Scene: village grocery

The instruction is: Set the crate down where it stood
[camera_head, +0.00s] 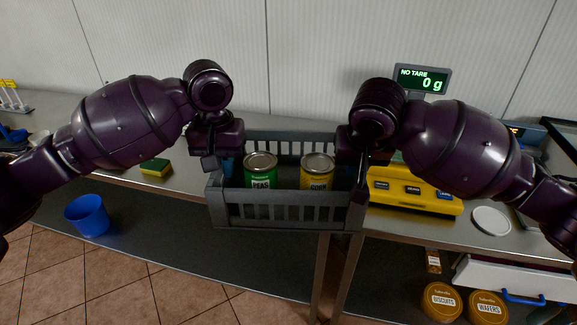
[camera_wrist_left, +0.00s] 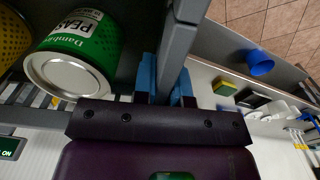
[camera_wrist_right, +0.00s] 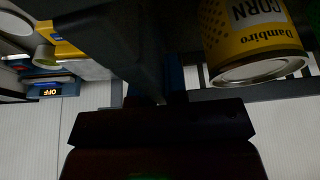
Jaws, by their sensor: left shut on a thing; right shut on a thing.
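The grey slatted crate (camera_head: 287,222) is in the middle of the head view, in front of the steel counter, with a green peas can (camera_head: 261,170) and a yellow corn can (camera_head: 317,172) upright in it. My left gripper (camera_head: 224,162) is shut on the crate's left end wall; in the left wrist view its blue fingers (camera_wrist_left: 167,82) clasp the wall beside the peas can (camera_wrist_left: 75,55). My right gripper (camera_head: 352,158) is shut on the right end wall; the right wrist view is dark there, with the corn can (camera_wrist_right: 252,40) close by. Whether the crate's bottom touches the counter is hidden.
A white disc (camera_head: 492,220) lies further right. A sponge (camera_head: 156,167) lies left on the counter. A blue cup (camera_head: 88,215) and round tins (camera_head: 442,301) stand lower down.

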